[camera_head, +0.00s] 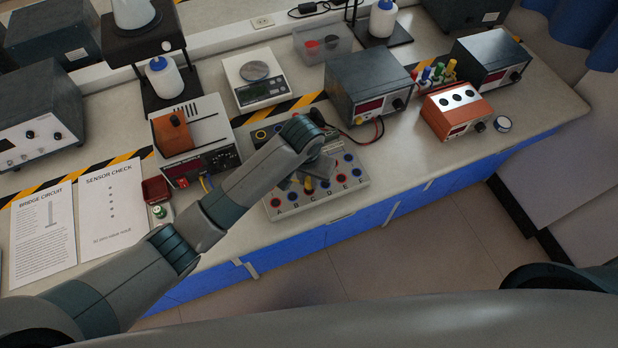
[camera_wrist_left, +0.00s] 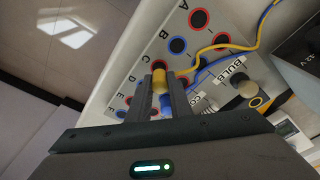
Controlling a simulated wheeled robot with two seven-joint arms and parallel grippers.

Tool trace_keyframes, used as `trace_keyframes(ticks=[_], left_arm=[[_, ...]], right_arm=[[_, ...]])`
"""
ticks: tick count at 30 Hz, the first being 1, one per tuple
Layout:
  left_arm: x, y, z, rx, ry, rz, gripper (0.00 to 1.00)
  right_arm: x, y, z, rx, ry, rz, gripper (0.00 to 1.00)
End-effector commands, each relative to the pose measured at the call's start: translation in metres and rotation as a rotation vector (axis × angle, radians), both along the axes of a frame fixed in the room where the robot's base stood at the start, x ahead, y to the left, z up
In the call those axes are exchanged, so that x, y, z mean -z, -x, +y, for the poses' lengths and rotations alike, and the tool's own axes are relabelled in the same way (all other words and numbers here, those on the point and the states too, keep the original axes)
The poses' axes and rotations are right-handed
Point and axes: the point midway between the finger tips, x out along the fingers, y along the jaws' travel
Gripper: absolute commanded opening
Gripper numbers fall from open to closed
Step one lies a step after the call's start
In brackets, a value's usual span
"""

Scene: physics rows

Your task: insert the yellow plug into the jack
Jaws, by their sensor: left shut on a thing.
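The yellow plug (camera_wrist_left: 160,80) is between the fingers of my left gripper (camera_wrist_left: 160,92) in the left wrist view. The gripper is shut on it, over the jack panel. A yellow wire (camera_wrist_left: 215,47) runs near the plug. The light grey jack panel (camera_wrist_left: 222,20) has lettered rows of red-ringed and blue-ringed jacks, such as a red jack (camera_wrist_left: 198,18) and a blue jack (camera_wrist_left: 178,45). In the head view my left gripper (camera_head: 307,186) is over the panel (camera_head: 340,198), partly hidden by my wrist. I cannot tell whether the plug tip is in a jack. My right gripper is out of view.
A blue wire (camera_wrist_left: 215,62) crosses the panel beside a bulb holder (camera_wrist_left: 247,88). A power supply (camera_head: 368,85) stands behind the panel, and a meter (camera_head: 205,165) is to its left. The bench's front edge is close in front of the panel.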

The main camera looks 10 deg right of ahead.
Motion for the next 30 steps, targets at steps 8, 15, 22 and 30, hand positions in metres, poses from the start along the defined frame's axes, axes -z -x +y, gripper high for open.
trace_keyframes(ticks=[8, 15, 22, 30], left_arm=[[-0.0003, 0.0000, -0.0001, 0.000, 0.000, 0.000, 0.00], [0.0004, 0.0001, -0.0004, 0.000, 0.001, 0.000, 0.00], [0.0021, 0.0001, -0.0002, 0.000, -0.001, 0.001, 0.00], [0.0031, -0.0001, -0.0002, 0.000, 0.000, 0.000, 0.00]], right_arm=[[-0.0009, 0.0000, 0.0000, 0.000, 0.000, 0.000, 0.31], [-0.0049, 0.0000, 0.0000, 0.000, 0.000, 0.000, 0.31], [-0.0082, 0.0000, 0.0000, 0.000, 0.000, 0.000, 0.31], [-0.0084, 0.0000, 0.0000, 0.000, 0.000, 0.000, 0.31]])
